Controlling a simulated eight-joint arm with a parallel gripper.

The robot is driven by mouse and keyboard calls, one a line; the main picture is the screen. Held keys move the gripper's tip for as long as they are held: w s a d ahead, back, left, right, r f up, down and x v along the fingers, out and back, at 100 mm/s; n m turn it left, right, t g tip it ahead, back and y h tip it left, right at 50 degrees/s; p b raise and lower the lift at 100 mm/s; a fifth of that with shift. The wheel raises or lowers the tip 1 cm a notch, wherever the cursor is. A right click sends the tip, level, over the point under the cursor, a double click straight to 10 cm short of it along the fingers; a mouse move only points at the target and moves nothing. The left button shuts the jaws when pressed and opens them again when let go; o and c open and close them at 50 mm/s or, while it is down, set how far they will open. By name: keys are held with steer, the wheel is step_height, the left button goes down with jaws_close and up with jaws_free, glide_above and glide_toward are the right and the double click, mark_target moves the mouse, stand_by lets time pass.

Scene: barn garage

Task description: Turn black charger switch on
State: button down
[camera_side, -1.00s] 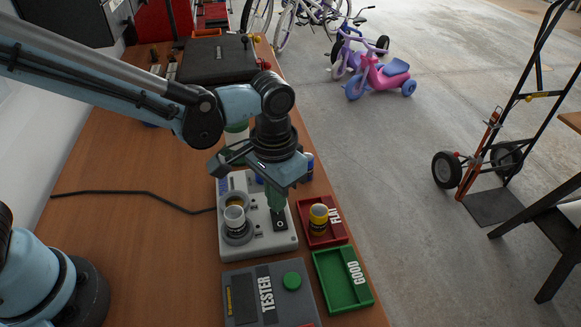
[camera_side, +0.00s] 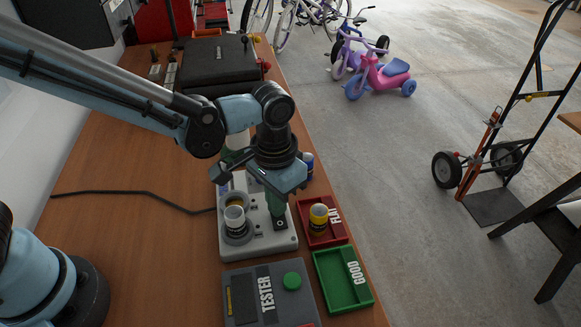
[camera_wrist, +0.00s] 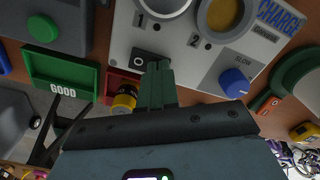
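The light grey charger (camera_side: 262,245) sits on the bench under my gripper. Its black switch (camera_side: 281,224) is near the front right corner in the side view. In the wrist view the switch (camera_wrist: 139,61) shows a white O mark. My gripper (camera_side: 277,209) points down with its green fingers together, nothing visible between them. In the wrist view the fingertips (camera_wrist: 158,66) are right beside the switch and partly overlap it; I cannot tell whether they touch it. A battery (camera_side: 235,220) stands in a round bay left of the switch. The blue knob (camera_wrist: 234,82) is on the charger.
A red FLAT tray (camera_side: 331,235) with a yellow and black battery (camera_side: 318,218) is right of the charger. A green GOOD tray (camera_side: 323,262) and a grey tester (camera_side: 241,296) lie in front. A black cable (camera_side: 140,193) crosses the open bench at left.

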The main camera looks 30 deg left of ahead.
steer(key=shift+r, duration=3.5)
steer(key=shift+a, duration=0.1)
steer(key=s+a+r+n+t, duration=0.1)
steer(key=s+a+t, duration=0.1)
steer(key=a, duration=0.7)
steer(key=s+a+r+n+t, duration=0.2)
steer(key=a+t, duration=0.3)
steer(key=a, duration=0.5)
steer(key=shift+s, duration=0.5)
